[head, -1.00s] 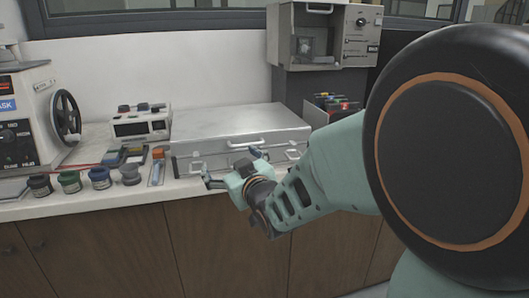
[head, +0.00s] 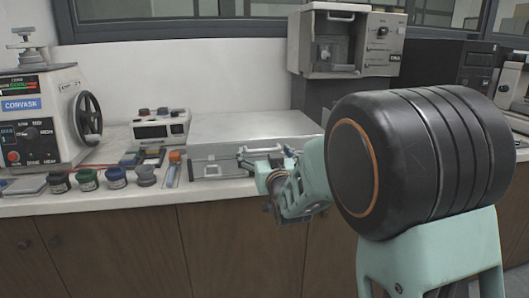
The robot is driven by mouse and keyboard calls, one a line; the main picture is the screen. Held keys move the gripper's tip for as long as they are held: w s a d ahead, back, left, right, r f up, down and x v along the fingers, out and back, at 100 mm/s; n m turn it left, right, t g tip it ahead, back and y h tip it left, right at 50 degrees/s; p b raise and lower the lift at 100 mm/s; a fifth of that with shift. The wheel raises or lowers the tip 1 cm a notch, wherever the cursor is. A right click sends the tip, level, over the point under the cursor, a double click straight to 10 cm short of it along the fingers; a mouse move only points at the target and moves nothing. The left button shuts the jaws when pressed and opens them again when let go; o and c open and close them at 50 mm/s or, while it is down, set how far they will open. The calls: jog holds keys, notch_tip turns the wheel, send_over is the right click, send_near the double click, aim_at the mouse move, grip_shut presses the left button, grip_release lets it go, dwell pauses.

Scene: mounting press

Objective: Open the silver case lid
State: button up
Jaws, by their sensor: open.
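The silver case (head: 215,136) lies flat on the counter against the back wall with its lid shut. Its front face has latches, and one latch (head: 211,169) shows at the left. My gripper (head: 265,153) is open at the front of the case, near the middle of its front face. The fingers overlap the handle area in the picture, and I cannot tell whether they touch it. My arm hides the right part of the case front.
A press with a handwheel (head: 88,119) stands at the left. Several small jars (head: 116,178) line the counter's front edge, left of the case. A small instrument box (head: 160,127) sits behind them. A grey cabinet machine (head: 346,43) stands behind the case at the right.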

jog(key=shift+w+a, duration=0.2)
jog(key=shift+w, duration=0.4)
jog(key=shift+c, duration=0.5)
jog(key=c, duration=1.3)
jog(key=shift+r, duration=0.15)
